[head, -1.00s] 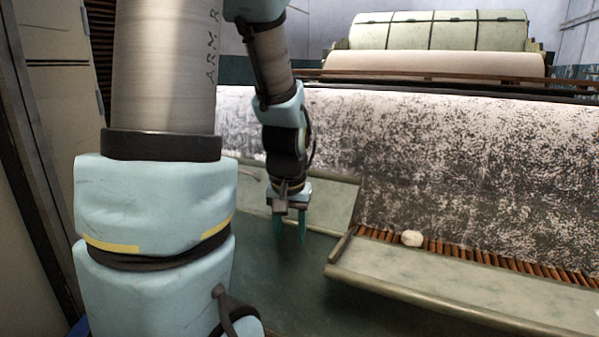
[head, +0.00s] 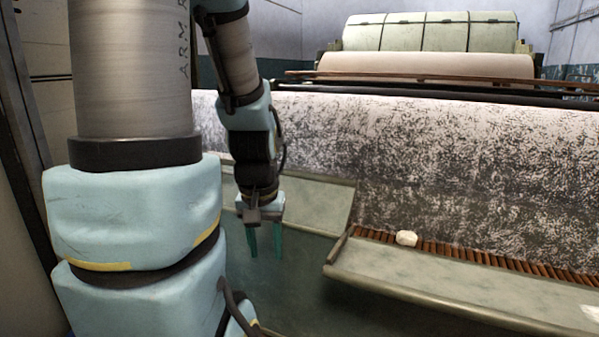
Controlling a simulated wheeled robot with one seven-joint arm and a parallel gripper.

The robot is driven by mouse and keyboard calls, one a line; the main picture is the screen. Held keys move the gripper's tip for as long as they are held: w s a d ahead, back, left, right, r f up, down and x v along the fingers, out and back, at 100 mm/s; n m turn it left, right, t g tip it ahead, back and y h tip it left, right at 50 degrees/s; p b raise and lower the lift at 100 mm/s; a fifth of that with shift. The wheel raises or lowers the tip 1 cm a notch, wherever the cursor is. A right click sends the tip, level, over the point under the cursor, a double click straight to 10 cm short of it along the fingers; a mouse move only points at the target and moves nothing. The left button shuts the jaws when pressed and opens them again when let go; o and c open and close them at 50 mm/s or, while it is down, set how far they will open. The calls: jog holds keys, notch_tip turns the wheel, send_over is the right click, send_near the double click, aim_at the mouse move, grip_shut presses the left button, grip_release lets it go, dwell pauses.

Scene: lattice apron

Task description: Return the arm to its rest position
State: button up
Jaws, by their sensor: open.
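My gripper (head: 264,240) hangs at the end of my arm, left of the picture's middle, with its two green fingers pointing down. The fingers are apart and nothing is between them. It is in front of a pale green sloping panel (head: 315,200) and left of the near end of the apron tray. The large upper part of my arm fills the left side of the view.
A pale lump (head: 406,238) lies on the brown slats (head: 480,257) between the tray (head: 440,275) and the big speckled roller (head: 430,150). A pale roller (head: 425,65) and a green ribbed cover (head: 430,35) stand behind.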

notch_tip(320, 180, up, 32)
jog(key=p, duration=3)
jog(key=shift+o, duration=0.3)
